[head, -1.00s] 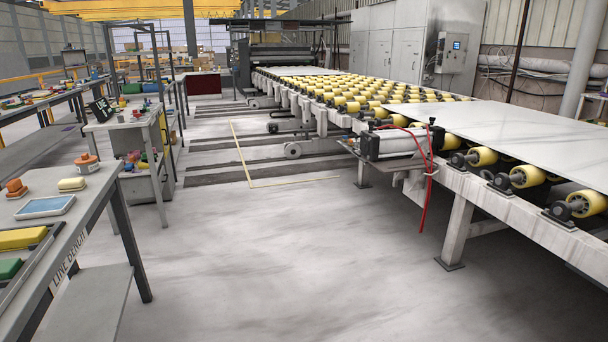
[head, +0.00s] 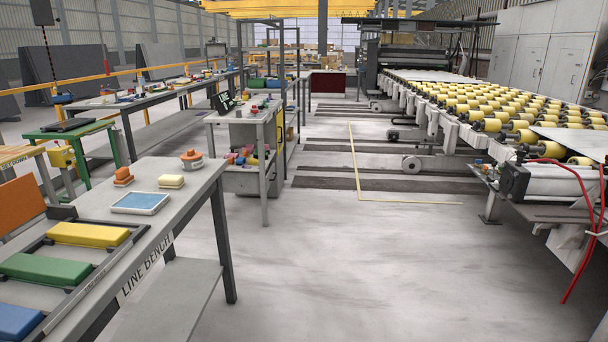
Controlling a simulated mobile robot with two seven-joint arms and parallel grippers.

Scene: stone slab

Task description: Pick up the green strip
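The green strip (head: 46,270) lies in a dark tray (head: 143,231) on the line bench (head: 208,176), at the left of the head view. It sits between a yellow strip (head: 88,234) behind it and a blue strip (head: 16,322) in front, which the left picture edge partly cuts off. Neither of my grippers shows in the head view.
A roller conveyor (head: 440,118) runs along the right. The grey floor (head: 370,265) between is clear.

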